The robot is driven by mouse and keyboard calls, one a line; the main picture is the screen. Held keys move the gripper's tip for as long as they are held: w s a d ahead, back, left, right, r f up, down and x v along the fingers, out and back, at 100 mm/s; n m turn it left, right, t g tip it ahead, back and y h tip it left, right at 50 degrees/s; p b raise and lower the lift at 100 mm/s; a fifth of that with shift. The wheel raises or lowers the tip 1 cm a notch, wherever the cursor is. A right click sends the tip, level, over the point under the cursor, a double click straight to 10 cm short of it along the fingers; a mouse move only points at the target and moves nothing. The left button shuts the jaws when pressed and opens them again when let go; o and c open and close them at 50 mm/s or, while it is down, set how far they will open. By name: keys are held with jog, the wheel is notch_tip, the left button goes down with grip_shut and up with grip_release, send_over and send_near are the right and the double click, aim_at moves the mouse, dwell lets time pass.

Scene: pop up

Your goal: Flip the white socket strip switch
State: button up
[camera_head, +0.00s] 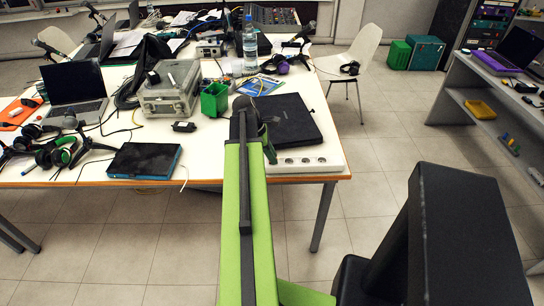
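The white socket strip (308,161) lies along the front right edge of the white table, with several dark round sockets in a row. Its left end is hidden behind my green arm. I cannot make out the switch. My gripper (267,142) is at the far end of my arm, near the left end of the strip. It is mostly hidden behind the arm, so its fingers and any contact with the strip cannot be made out.
A black flat case (290,120) lies just behind the strip. Floor is clear in front; a shelf (480,95) stands right.

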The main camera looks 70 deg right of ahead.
grip_shut()
jog(key=shift+s+r+t+y+p, duration=0.3)
jog(key=shift+t+p, duration=0.2)
jog(key=shift+p, duration=0.1)
jog(key=shift+s+d+f+t+y, duration=0.1)
jog(key=shift+f+t+y, duration=0.15)
jog(key=shift+t, duration=0.35)
jog(key=shift+s+d+f+t+y, duration=0.1)
jog(key=shift+t+y, duration=0.15)
jog(key=shift+t, duration=0.35)
jog(key=shift+o, duration=2.4)
grip_release()
jog(key=shift+r+p, duration=0.1)
jog(key=shift+p, duration=0.25)
